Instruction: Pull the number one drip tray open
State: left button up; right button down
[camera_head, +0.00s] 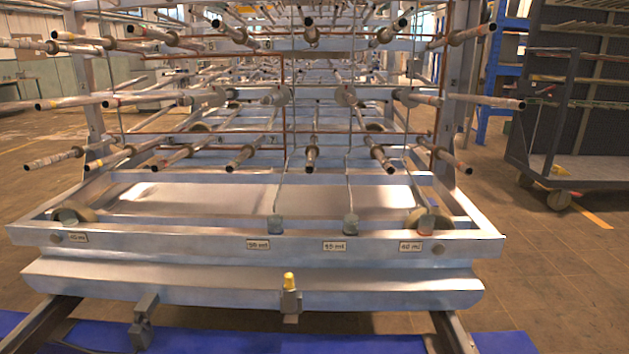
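A long grey metal tray (180,287) with a sloped front lies low across the front of the rack, under the frame's front beam (180,243); I take it to be the drip tray, but I see no number one on it. A small block with a yellow knob (289,284) sits at the middle of its front edge. A grey bracket (145,312) stands at the front edge to the left. Neither of my grippers is in view, and nothing touches the tray.
Many metal tubes (312,150) stick out toward me above the tray. Dark rails (45,322) run forward below it at both sides, over blue surfaces (100,338) on the floor. A wheeled cart (580,165) stands at the right, with open floor (550,260) in front of it.

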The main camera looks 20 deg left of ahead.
aim_at(194, 198)
jog(key=k+j, duration=0.15)
jog(key=j, duration=0.4)
jog(key=k+j, duration=0.15)
jog(key=j, duration=0.4)
jog(key=k+j, duration=0.15)
jog(key=j, duration=0.4)
jog(key=k+j+z, duration=0.1)
jog(key=j, duration=0.45)
jog(key=k+j, duration=0.2)
jog(key=j, duration=0.3)
jog(key=k+j, duration=0.2)
jog(key=j, duration=0.35)
jog(key=k+j, duration=0.15)
jog(key=j, duration=0.4)
jog(key=k+j, duration=0.15)
jog(key=j, duration=0.95)
jog(key=k+j+z, duration=0.1)
jog(key=j, duration=1.65)
jog(key=i+z, duration=0.05)
jog(key=i, duration=0.05)
